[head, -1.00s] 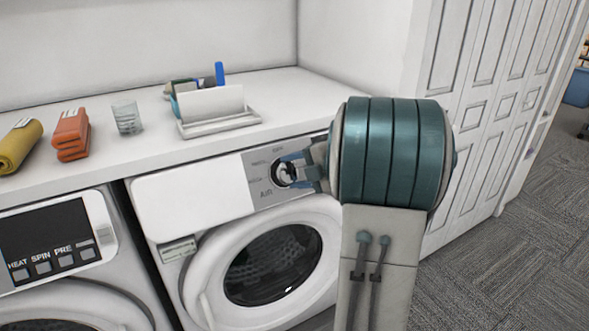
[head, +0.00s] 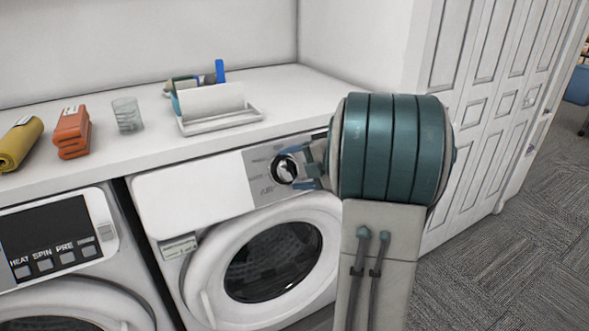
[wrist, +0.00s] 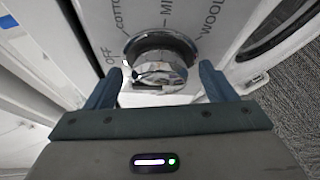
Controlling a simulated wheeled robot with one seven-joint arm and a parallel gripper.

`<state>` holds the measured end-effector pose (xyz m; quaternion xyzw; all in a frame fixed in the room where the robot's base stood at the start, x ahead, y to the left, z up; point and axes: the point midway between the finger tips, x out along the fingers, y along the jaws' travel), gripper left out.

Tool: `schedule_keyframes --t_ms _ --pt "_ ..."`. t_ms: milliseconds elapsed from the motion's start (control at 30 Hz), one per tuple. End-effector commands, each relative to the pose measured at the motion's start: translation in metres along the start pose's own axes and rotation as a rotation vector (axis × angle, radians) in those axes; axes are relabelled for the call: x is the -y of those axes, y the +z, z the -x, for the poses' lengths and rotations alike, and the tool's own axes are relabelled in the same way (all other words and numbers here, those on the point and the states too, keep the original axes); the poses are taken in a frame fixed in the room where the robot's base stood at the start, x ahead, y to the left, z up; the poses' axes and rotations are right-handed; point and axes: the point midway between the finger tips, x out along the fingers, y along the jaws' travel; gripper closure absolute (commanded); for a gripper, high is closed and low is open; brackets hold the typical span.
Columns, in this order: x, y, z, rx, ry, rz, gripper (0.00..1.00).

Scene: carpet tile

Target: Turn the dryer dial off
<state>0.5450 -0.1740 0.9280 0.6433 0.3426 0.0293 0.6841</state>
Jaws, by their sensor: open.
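The dryer dial (head: 285,168) is a round silver and black knob on the grey panel at the right of the dryer's front (head: 195,200). In the wrist view the dial (wrist: 158,62) shows between my two blue fingers, with OFF, COTTON and WOOL printed around it. Which label it points to is unclear. My gripper (head: 304,169) is open just to the right of the dial in the head view, with nothing held. In the wrist view a gap shows between each finger and the dial.
The white counter (head: 310,88) above holds a white tray (head: 222,122), a glass (head: 127,116), folded orange cloths (head: 71,133) and a yellow roll (head: 18,146). A washer (head: 50,270) stands at left. Panelled doors (head: 490,100) and open carpet (head: 510,265) lie at right.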

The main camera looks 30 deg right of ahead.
Motion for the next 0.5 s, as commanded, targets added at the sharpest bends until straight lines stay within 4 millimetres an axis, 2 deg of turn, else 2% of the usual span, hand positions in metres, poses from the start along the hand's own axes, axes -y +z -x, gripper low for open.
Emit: schedule_keyframes --t_ms 167,500 --pt "-0.001 0.001 0.018 0.004 0.001 0.000 0.23" --pt "-0.001 0.001 0.094 0.004 0.000 -0.001 0.23"
